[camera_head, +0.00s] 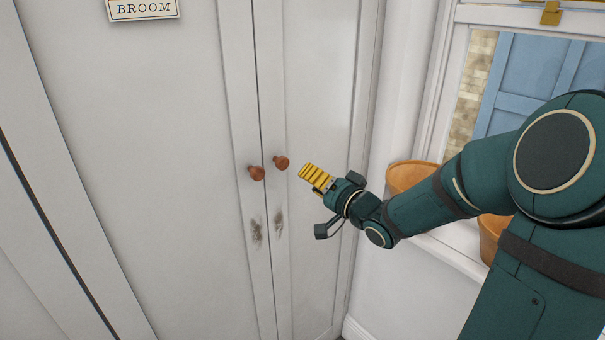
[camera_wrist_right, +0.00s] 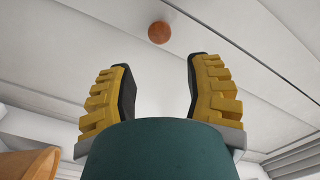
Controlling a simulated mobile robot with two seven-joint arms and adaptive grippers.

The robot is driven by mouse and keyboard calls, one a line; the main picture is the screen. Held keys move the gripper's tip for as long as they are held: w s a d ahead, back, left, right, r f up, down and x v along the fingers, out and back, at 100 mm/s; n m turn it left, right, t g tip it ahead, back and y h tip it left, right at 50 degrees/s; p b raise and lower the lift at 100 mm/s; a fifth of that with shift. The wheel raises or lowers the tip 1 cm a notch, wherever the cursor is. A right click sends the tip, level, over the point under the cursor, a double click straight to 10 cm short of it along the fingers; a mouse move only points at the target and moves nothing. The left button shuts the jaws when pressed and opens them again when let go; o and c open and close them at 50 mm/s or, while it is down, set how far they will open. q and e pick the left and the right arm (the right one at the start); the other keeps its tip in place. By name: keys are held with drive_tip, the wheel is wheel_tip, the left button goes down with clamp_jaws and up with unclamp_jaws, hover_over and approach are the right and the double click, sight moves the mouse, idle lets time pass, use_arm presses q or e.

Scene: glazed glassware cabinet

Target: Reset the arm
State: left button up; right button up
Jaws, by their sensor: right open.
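My right gripper (camera_head: 316,176) has yellow ribbed fingers on a dark green arm that comes in from the right in the head view. Its fingertips are just right of the right door knob (camera_head: 281,162), apart from it. In the right wrist view my right gripper (camera_wrist_right: 160,85) is open, with nothing between the fingers. A round brown knob (camera_wrist_right: 159,32) shows beyond the fingertips there, on a white surface. My left gripper is in neither view.
White cabinet doors (camera_head: 180,150) are shut, with a left knob (camera_head: 256,173) and smudges below. A "BROOM" sign (camera_head: 143,9) hangs at top left. Orange pots (camera_head: 405,174) stand on the window sill at right, behind my arm. A window (camera_head: 535,75) is above.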

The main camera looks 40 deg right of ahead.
drive_tip(key=shift+s, duration=0.4)
drive_tip(key=w+a+f+n+g+b, duration=0.1)
drive_tip(key=a+f+g, duration=0.3)
drive_tip(key=f, duration=0.5)
drive_tip(key=a+f+n+g+y+b, duration=0.1)
drive_tip(key=a+f, duration=0.5)
drive_tip(key=f, duration=0.3)
drive_tip(key=w+a+f+n+g+b, duration=0.1)
drive_tip(key=a+f+g, duration=0.25)
drive_tip(key=f, duration=0.55)
drive_tip(key=s+a+f+n+g+y+b, duration=0.1)
drive_tip(key=s+a+f+n+g, duration=0.4)
drive_tip(key=s+a+f, duration=1)
wheel_tip(320, 180, down, 2)
drive_tip(key=shift+s+a+f+g+y, duration=0.15)
drive_tip(key=shift+s+g+y, duration=0.2)
drive_tip(key=shift+g, duration=0.9)
drive_tip(key=shift+o, duration=0.3)
